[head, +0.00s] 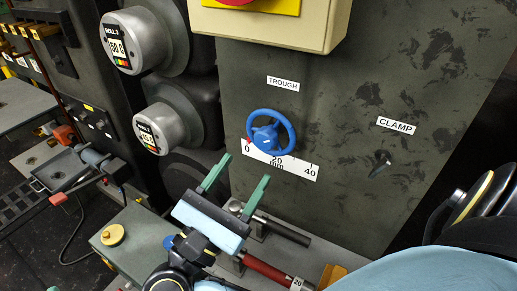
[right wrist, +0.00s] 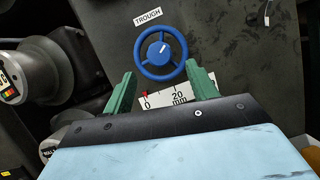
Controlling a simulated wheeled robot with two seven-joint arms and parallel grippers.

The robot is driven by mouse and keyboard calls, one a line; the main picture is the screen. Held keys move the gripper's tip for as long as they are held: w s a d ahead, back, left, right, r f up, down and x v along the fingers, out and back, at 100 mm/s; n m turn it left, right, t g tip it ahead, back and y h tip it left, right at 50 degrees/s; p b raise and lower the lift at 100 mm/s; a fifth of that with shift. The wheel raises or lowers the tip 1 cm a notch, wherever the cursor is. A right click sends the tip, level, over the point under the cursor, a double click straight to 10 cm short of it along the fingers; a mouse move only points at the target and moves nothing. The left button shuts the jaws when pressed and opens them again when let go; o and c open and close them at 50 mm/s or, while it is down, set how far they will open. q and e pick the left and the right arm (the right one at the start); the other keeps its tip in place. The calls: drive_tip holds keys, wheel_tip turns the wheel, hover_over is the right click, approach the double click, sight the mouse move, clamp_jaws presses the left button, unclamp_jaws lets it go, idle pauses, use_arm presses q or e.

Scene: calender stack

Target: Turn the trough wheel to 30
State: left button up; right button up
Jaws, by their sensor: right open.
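The blue trough wheel (head: 270,132) is mounted on the dark grey panel under a TROUGH label (head: 283,84). A white mm scale (head: 290,164) lies below it, with a red pointer (head: 248,142) at about 0. My right gripper (head: 240,176) is open and empty, below and left of the wheel in the head view. In the right wrist view its green fingers (right wrist: 161,88) stand apart, and the wheel (right wrist: 160,52) shows between and beyond them, apart from them. My left gripper is not seen.
A CLAMP label (head: 396,125) and a dark lever (head: 380,163) are right of the wheel. Two round roll dials (head: 135,40) are at the left. A cream box (head: 310,25) with a red button hangs above. A red-handled tool (head: 268,270) lies below my gripper.

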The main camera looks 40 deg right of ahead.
sight(263, 144)
drive_tip(key=x, duration=0.6)
drive_tip(key=shift+w, duration=0.1)
drive_tip(key=shift+c, duration=0.4)
drive_tip(key=c, duration=0.9)
